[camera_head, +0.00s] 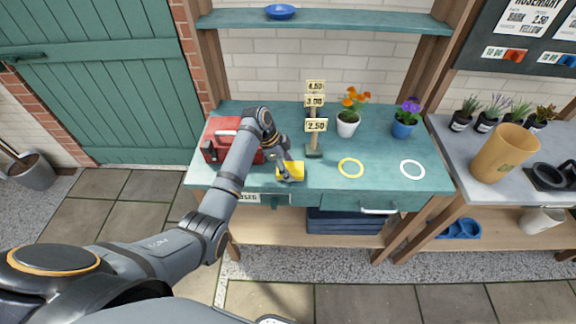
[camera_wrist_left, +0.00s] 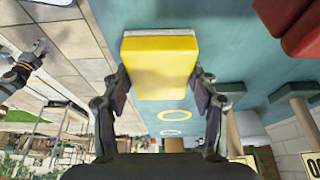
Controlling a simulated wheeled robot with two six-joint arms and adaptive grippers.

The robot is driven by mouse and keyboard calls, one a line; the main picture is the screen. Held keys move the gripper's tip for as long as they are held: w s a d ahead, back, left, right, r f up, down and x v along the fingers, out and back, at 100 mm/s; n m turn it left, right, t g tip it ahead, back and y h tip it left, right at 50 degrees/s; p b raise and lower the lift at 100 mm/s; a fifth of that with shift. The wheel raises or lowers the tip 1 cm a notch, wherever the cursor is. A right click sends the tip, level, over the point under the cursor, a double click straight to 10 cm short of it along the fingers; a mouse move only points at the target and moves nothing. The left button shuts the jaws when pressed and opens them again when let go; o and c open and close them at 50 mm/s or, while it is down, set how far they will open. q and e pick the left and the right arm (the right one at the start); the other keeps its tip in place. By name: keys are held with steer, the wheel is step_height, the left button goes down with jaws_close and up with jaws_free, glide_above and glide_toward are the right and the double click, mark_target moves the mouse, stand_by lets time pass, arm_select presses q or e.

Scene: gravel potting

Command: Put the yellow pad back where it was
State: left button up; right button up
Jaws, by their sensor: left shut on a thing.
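The yellow pad (camera_head: 296,168) is at the front left of the green bench (camera_head: 262,118), near its front edge, just right of a red box. My left gripper (camera_head: 289,175) is shut on the pad, with one finger at each side. In the left wrist view the pad (camera_wrist_left: 158,68) shows a broad yellow face and a pale layer along one edge. I cannot tell whether it touches the bench top. Part of my other arm (camera_wrist_left: 18,74) shows small at the left of the wrist view; its jaw state is unclear.
The red box (camera_head: 222,132) stands left of the pad. A price-sign post (camera_head: 314,142) is close on its right. A yellow ring (camera_head: 351,168) and a white ring (camera_head: 412,170) mark bare bench further right. Two potted flowers (camera_head: 348,124) (camera_head: 403,126) stand behind.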

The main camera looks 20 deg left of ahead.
arm_select(q)
steer(key=o, duration=1.1)
steer(key=shift+f, duration=0.1)
steer(key=b+v, duration=0.2)
steer(key=v, duration=1)
